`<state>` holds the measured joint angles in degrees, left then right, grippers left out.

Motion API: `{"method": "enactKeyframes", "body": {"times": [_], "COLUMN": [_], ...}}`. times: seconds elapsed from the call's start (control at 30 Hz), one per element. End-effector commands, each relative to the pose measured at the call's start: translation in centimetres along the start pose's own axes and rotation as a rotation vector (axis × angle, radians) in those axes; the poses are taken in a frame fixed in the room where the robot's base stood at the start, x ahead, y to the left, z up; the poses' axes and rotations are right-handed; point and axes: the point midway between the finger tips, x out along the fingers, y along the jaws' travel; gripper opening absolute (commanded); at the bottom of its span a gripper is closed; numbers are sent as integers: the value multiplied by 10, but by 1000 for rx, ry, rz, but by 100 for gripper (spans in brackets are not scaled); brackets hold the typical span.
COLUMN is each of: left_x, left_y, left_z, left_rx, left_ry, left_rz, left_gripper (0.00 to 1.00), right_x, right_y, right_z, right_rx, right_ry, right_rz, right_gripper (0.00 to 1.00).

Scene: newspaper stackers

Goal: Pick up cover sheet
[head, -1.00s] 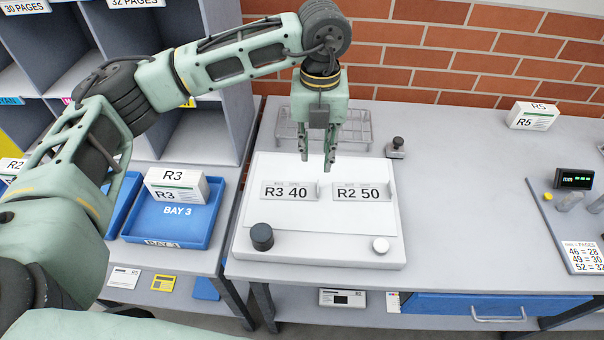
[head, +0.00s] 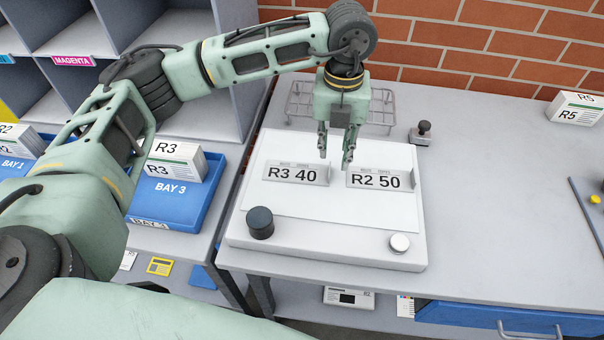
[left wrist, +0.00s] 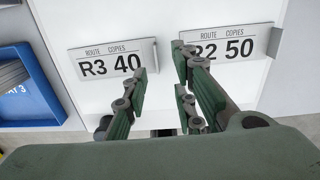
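A card reading R3 40 (head: 293,174) and a card reading R2 50 (head: 378,180) stand on a white sheet (head: 310,205) on a pale board (head: 330,255). Which of these is the cover sheet, I cannot tell. My left gripper (head: 335,158) is open and empty, pointing down above the gap between the cards. In the left wrist view, its fingers (left wrist: 160,72) are apart; one is near the right end of the R3 card (left wrist: 112,60), the other overlaps the left end of the R2 card (left wrist: 235,43). My right gripper is out of view.
A dark knob (head: 260,222) and a white knob (head: 399,243) are at the board's front. A wire rack (head: 300,103) and a small stamp (head: 421,133) are behind. A blue tray (head: 175,200) with an R3 stack is left.

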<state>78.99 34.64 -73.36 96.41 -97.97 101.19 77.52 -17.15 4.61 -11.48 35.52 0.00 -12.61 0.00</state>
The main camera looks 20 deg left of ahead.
Motion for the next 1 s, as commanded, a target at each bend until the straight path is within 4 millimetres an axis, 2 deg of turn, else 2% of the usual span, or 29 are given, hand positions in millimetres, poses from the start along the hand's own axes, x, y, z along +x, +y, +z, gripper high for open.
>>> {"method": "enactKeyframes", "body": {"times": [0.1, 0.3, 0.43, 0.73, 1.0], "left_x": [11, 38, 56, 63, 63], "left_y": [1, 6, 6, 5, 5], "left_z": [0, 1, 1, 1, 1], "left_rx": [0, -2, 0, 1, 1], "left_ry": [2, 3, 2, 0, 0], "left_rz": [1, 3, 1, -1, -1], "left_gripper": [25, 25, 25, 25, 2], "right_x": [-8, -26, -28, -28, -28], "right_y": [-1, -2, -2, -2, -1], "right_z": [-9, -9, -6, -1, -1], "right_rx": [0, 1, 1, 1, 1], "right_ry": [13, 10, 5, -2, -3], "right_rz": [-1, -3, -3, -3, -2], "right_gripper": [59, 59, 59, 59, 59]}}
